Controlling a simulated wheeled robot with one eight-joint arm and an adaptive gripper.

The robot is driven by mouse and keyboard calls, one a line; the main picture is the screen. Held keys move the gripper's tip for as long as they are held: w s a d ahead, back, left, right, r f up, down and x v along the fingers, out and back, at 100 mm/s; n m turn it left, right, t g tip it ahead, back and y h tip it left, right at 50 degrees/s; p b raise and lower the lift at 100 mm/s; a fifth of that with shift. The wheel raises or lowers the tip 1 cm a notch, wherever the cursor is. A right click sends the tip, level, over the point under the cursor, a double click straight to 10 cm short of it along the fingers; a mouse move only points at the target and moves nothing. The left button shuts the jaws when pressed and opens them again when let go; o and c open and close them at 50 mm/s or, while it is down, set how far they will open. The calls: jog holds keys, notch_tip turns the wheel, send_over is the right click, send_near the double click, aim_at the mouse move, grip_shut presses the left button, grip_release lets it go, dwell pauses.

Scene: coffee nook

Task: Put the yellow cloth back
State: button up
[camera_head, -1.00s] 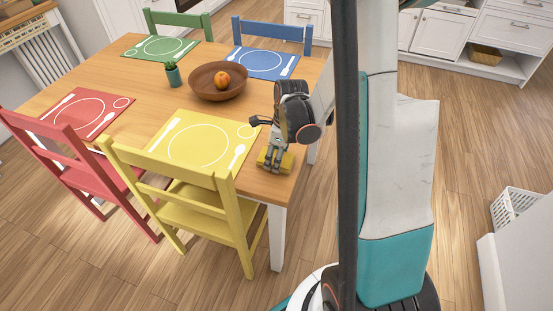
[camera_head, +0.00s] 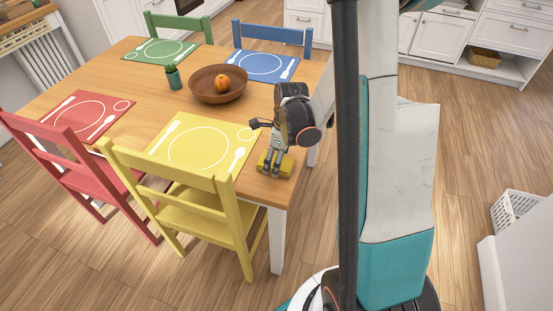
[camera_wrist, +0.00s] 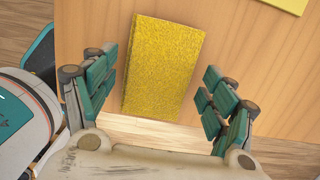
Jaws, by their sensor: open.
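The yellow cloth (camera_wrist: 162,68) is a folded, textured rectangle lying on the wooden table near its edge. In the head view the cloth (camera_head: 285,165) shows at the table's near right corner, partly covered by my gripper (camera_head: 272,172). In the wrist view my gripper (camera_wrist: 160,88) is open, with one finger on each side of the cloth and gaps between. The fingers are not closed on it. Whether the fingertips touch the table cannot be told.
The table (camera_head: 120,80) also holds a yellow placemat (camera_head: 200,143) left of the cloth, a brown bowl (camera_head: 205,92) with an orange fruit (camera_head: 222,84), and a small potted plant (camera_head: 173,77). A yellow chair (camera_head: 205,222) stands at the near side. A white basket (camera_head: 516,208) is at the right.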

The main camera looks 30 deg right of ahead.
notch_tip(320, 180, up, 12)
jog(key=s+d+p, duration=0.1)
jog(key=p, duration=0.3)
jog(key=shift+s+f+p, duration=0.2)
jog(key=shift+s+p, duration=0.05)
jog(key=shift+p, duration=0.05)
